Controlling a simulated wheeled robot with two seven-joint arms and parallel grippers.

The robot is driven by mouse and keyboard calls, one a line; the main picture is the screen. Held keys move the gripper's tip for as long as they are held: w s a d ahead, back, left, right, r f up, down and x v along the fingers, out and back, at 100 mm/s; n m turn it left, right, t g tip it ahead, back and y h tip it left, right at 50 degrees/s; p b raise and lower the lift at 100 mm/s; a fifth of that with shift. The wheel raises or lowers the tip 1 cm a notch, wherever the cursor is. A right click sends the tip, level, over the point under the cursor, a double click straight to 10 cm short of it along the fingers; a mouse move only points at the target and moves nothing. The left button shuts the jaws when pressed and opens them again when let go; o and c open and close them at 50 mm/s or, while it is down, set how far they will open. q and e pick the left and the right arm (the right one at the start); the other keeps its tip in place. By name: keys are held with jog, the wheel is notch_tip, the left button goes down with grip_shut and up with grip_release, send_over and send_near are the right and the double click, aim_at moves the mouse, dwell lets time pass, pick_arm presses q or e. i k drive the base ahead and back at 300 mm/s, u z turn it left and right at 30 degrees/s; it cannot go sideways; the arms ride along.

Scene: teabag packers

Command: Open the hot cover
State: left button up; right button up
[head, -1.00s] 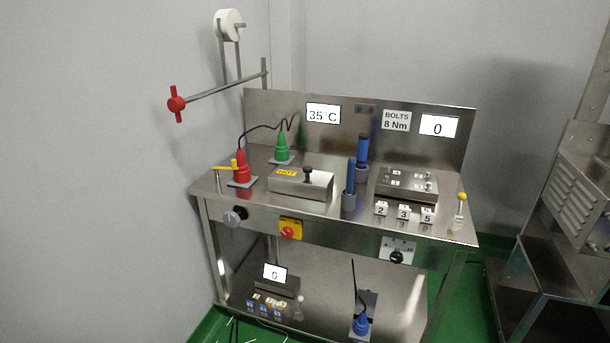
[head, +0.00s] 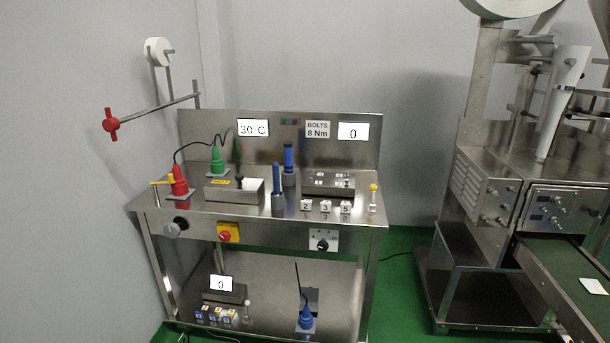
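The hot cover (head: 222,195) is a steel box with a yellow label on its top and a dark knob (head: 239,183) near its right end. It lies flat and looks shut on the left half of the steel workbench top (head: 340,217). A display (head: 252,128) behind it reads 30 °C. Neither of my grippers shows in the head view.
A packing machine (head: 487,185) stands at right. Green floor (head: 400,262) lies between.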

aim_at(238, 189)
jog(key=z, duration=0.7)
jog(key=i, duration=0.8)
jog(key=u, duration=1.1)
